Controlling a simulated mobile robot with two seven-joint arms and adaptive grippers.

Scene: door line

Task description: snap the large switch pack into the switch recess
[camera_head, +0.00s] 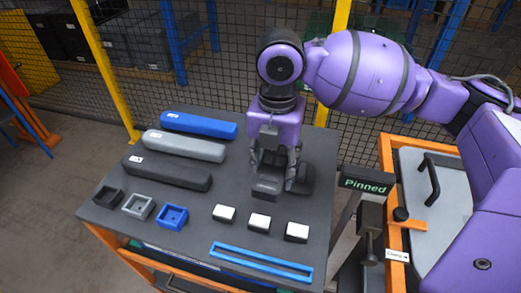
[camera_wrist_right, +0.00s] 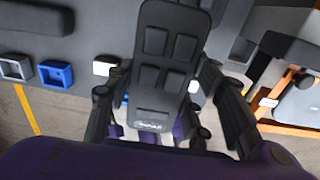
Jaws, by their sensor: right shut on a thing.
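My right gripper (camera_head: 272,170) is shut on the large switch pack (camera_head: 266,186), a dark block held over the grey table. In the right wrist view the pack (camera_wrist_right: 168,75) shows several raised square buttons and a small white label at its lower end. The fingers of the gripper (camera_wrist_right: 165,105) stand on both sides of it. I cannot tell whether the pack clears the table. The switch recess cannot be made out in either view. My left gripper is not in view.
On the table (camera_head: 190,205) lie blue (camera_head: 198,124), grey (camera_head: 184,146) and black (camera_head: 167,173) long bars, small square housings (camera_head: 138,206), white-topped blocks (camera_head: 259,222) and a blue frame (camera_head: 261,262). At right, a light panel (camera_head: 440,195) with a black handle lies in an orange frame beside a "Pinned" sign (camera_head: 368,186).

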